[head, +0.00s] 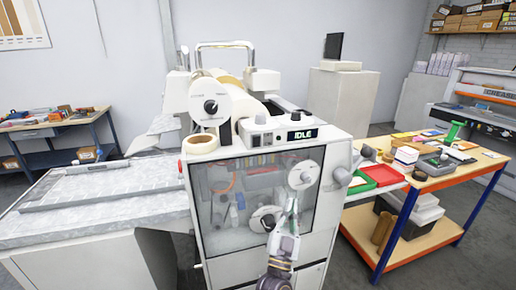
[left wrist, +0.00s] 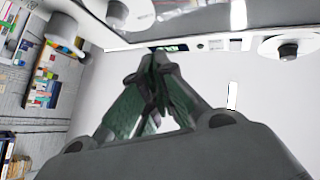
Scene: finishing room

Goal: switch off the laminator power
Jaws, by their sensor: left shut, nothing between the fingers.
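The laminator (head: 325,235) is a large white machine with a clear front window in the middle of the head view. Its control panel (head: 270,139) has small knobs and buttons, and its display (head: 302,134) reads IDLE. I cannot tell which control is the power switch. My left gripper (head: 293,203) is in front of the laminator's window, below the panel and apart from it. In the left wrist view its fingers (left wrist: 156,58) are closed together with nothing between them. My right gripper is not in view.
White round knobs (head: 303,175) stick out from the laminator's front. A side table (head: 420,238) at right holds trays and small items. A grey-topped bench (head: 100,226) stands at left, and a workbench (head: 55,123) is behind it.

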